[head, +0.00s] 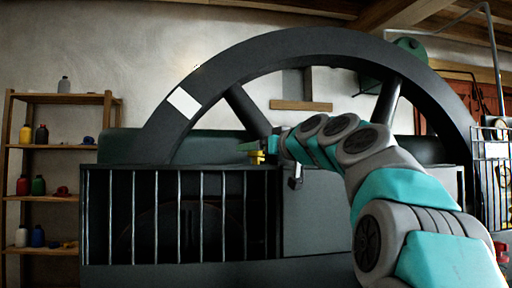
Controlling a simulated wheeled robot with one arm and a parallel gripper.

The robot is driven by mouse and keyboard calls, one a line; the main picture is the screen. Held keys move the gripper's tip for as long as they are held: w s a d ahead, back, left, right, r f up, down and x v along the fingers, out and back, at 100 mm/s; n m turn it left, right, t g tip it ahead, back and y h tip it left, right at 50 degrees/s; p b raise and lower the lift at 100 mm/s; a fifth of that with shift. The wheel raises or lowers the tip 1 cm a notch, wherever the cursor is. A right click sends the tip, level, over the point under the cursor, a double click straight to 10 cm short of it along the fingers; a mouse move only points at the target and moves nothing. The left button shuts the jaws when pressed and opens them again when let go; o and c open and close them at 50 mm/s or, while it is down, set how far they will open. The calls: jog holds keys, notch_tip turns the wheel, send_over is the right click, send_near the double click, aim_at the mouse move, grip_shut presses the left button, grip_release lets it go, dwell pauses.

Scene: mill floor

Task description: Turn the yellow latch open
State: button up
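The yellow latch (257,158) is a small piece at the top of the dark barred guard, near where the bars meet the plain grey panel. My arm reaches in from the lower right, and my gripper (252,147) is at the latch, just above it in the picture. The gripper is small and seen from behind and the side, and its fingers partly cover the latch. I cannot tell whether they touch it or whether they are open or shut. The latch's turn angle is too small to read.
The barred guard (162,210) and grey panel (318,215) stand below a large dark flywheel (300,45) with a white patch. A wooden shelf (60,98) with several bottles stands at the left. A light metal railing (492,185) is at the right edge.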

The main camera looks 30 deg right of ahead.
jog(key=shift+w, duration=0.3)
grip_shut()
dwell(0.6)
